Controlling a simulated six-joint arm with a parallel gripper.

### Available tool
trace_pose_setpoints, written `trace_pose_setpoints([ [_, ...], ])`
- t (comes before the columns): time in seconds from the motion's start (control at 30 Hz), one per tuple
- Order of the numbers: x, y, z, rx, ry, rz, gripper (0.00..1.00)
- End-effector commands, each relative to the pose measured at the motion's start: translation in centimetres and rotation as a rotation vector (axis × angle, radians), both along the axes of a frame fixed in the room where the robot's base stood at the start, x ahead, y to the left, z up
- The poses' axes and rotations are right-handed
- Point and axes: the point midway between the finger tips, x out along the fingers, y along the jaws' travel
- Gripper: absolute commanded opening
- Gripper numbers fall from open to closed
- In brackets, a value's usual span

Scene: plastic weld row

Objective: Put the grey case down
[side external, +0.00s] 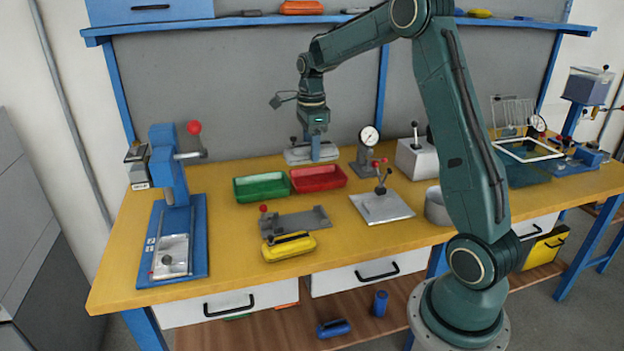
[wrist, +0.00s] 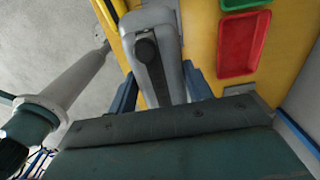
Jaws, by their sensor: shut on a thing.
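The grey case (wrist: 168,25) is in my gripper (wrist: 160,84) in the wrist view. A blue finger stands on each side of it, and its dark handle lies between them. In the side view my gripper (side external: 316,148) points straight down, shut on the grey case (side external: 298,155), which lies lengthwise left to right. There the case shows behind the red tray. It seems to be held above the table, but the gap beneath it cannot be judged.
The green tray (side external: 262,187) and red tray (side external: 318,178) stand side by side on the yellow bench (side external: 230,225). A yellow case (side external: 288,246) and a grey fixture (side external: 296,222) are in front. A blue press (side external: 172,190) stands left; a dial gauge (side external: 368,138) stands right.

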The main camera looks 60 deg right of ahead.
Motion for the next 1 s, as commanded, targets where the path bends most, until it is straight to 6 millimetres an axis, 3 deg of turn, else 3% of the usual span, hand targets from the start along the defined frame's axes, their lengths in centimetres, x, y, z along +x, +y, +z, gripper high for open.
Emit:
trace_pose_setpoints([
  [0.2, 2.9, 1.0, 0.0, 0.001, 0.001, -0.004, 0.26],
  [0.57, 3.5, 1.3, -0.3, 0.001, 0.001, -0.008, 0.26],
  [0.77, 3.4, 1.3, -2.4, 0.001, 0.003, -0.008, 0.26],
  [1.0, 3.4, 1.3, -6.7, 0.002, 0.005, -0.008, 0.26],
])
